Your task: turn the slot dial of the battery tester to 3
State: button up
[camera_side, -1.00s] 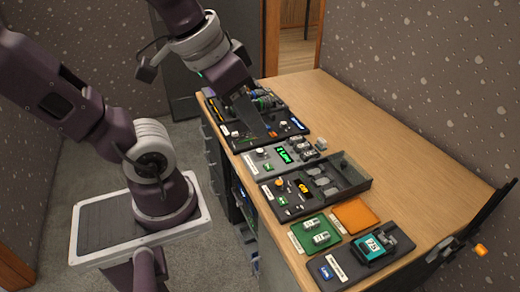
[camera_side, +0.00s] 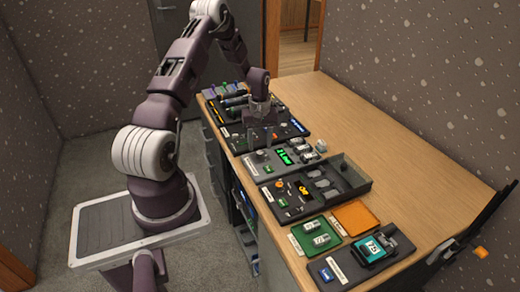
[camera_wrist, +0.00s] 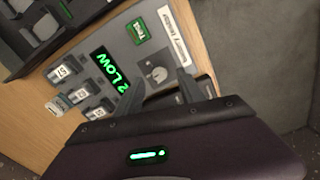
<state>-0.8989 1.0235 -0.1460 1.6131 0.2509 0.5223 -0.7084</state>
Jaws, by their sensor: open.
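The battery tester is a grey panel (camera_wrist: 130,60) with a lit green display (camera_wrist: 107,68) reading "2 LOW". Its slot dial (camera_wrist: 158,75) is a small round pale knob beside the display in the wrist view. Several cells (camera_wrist: 66,71) sit along the tester's other side. My gripper (camera_wrist: 160,80) is open, with its two fingertips apart on either side of the dial. I cannot tell whether they touch it. In the side view the gripper (camera_side: 262,143) points down over the tester (camera_side: 290,165), and it hides the dial there.
A dark panel with an open tray (camera_side: 345,178) lies in front of the tester, and a dark panel with cables and lights (camera_side: 291,129) lies behind it. Green (camera_side: 303,240) and orange (camera_side: 356,217) pads lie nearer. The wooden desk (camera_side: 400,150) is clear to the right.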

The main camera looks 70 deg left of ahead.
aim_at(260, 155)
jog(key=shift+f, duration=1.35)
grip_shut()
jog(key=shift+m, duration=0.3)
jog(key=m, duration=0.5)
jog(key=shift+m, duration=0.3)
jog(key=m, duration=0.5)
jog(key=shift+m, duration=0.3)
grip_release()
